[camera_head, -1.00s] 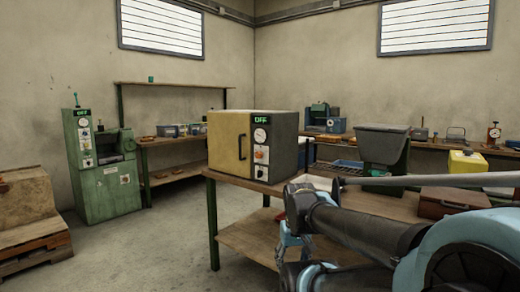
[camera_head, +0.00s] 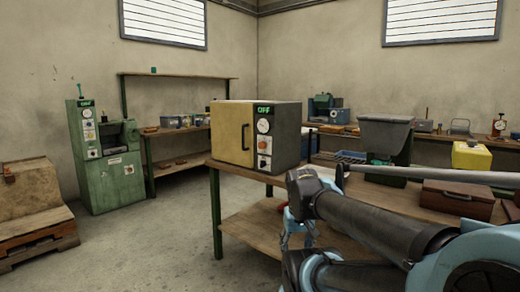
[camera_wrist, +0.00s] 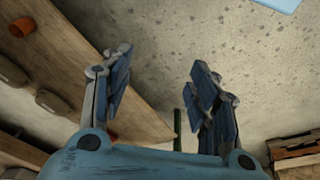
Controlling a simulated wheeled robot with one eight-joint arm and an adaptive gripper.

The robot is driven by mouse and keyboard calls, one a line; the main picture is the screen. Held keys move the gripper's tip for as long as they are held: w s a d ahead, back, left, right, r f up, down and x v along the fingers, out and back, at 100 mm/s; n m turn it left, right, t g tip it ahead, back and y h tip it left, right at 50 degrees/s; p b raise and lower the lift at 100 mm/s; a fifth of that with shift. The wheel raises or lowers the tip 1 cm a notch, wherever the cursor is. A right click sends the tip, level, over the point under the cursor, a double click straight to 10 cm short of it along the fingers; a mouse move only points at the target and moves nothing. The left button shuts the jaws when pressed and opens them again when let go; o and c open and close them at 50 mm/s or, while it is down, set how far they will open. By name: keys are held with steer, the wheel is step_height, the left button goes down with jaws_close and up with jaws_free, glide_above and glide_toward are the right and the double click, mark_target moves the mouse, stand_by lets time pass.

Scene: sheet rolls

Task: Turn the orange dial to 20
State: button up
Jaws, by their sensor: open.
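The orange dial (camera_head: 263,144) is a small round knob on the front control panel of a box oven (camera_head: 232,134) with a yellow door. It sits below a white round gauge (camera_head: 263,126), and the display above reads OFF. The dial's setting is too small to read. My gripper (camera_head: 298,228) hangs low at the table's front edge, below and right of the oven, apart from the dial. In the wrist view my gripper (camera_wrist: 160,88) has its two blue-padded fingers spread wide with nothing between them. The dial does not show in the wrist view.
The oven stands on a wooden table (camera_head: 240,172) with a lower shelf (camera_head: 255,222). A grey hopper (camera_head: 385,135), a yellow container (camera_head: 473,156) and a brown case (camera_head: 457,200) are to its right. A green machine (camera_head: 104,165) stands far left. The floor (camera_head: 150,240) before the oven is clear.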

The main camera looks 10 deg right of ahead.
steer(key=w+d+r+m+t+h, duration=0.1)
steer(key=w+d+r+h, duration=0.1)
steer(key=w+r, duration=0.35)
steer(key=w+d+r+m+h, duration=0.1)
steer(key=w+d+r+h, duration=0.2)
steer(key=w, duration=0.6)
steer(key=m+t+h, duration=0.3)
steer(key=t+h, duration=0.4)
steer(key=t, duration=0.2)
glide_toward(260, 146)
steer(key=x, duration=1)
steer(key=shift+d, duration=0.15)
steer(key=c, duration=1.1)
